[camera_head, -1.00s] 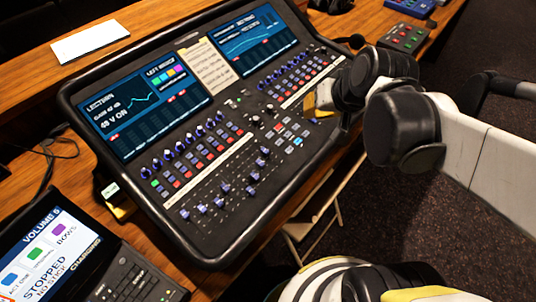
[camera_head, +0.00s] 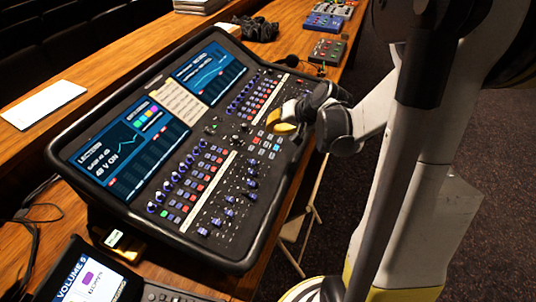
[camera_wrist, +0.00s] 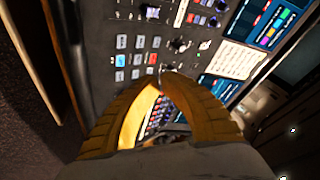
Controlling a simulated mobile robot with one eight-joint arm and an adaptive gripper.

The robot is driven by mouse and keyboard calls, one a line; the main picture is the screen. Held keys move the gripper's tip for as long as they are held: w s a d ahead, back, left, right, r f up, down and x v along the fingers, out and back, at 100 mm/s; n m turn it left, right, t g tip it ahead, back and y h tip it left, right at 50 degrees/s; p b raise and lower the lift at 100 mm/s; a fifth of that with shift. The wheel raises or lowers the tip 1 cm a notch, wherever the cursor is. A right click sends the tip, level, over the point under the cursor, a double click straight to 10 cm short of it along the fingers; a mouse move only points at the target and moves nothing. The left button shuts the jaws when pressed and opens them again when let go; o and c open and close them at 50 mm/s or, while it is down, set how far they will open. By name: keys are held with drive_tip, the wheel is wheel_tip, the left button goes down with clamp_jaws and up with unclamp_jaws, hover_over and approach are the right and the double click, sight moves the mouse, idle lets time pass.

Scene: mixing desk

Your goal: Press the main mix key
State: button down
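The mixing desk (camera_head: 70,150) is a black console with two lit screens, knobs, faders and coloured keys. My gripper (camera_wrist: 163,78) has yellow fingers whose tips meet, with nothing held between them. In the head view its yellow end (camera_head: 273,121) hangs over the right part of the desk. In the wrist view a block of small pale keys (camera_wrist: 138,42) lies just beyond the tips, with a lit blue key (camera_wrist: 119,60) and a red key (camera_wrist: 152,58) near them. Labels are too small to read, so I cannot tell which is the main mix key, nor whether the tips touch anything.
A tablet-like device (camera_head: 90,280) stands at the lower left. A white sheet (camera_head: 45,104) lies on the wooden desk. Headphones (camera_head: 256,28) and small coloured boxes (camera_head: 327,50) lie behind the console.

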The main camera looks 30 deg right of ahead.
sight(265, 152)
drive_tip(key=f+b, duration=0.2)
drive_tip(key=f, duration=0.1)
drive_tip(key=f+b, duration=0.2)
drive_tip(key=f, duration=0.1)
drive_tip(key=f+b, duration=0.2)
drive_tip(key=b, duration=0.1)
drive_tip(key=shift+w+a+f, duration=0.35)
drive_tip(key=shift+f, duration=0.05)
drive_tip(key=shift+f, duration=0.1)
idle(1.1)
drive_tip(key=shift+f+b, duration=0.3)
drive_tip(key=shift+b, duration=0.2)
drive_tip(key=shift+f+b, duration=0.35)
idle(0.3)
drive_tip(key=shift+r, duration=0.1)
drive_tip(key=shift+r+p, duration=0.6)
drive_tip(key=shift+r, duration=0.1)
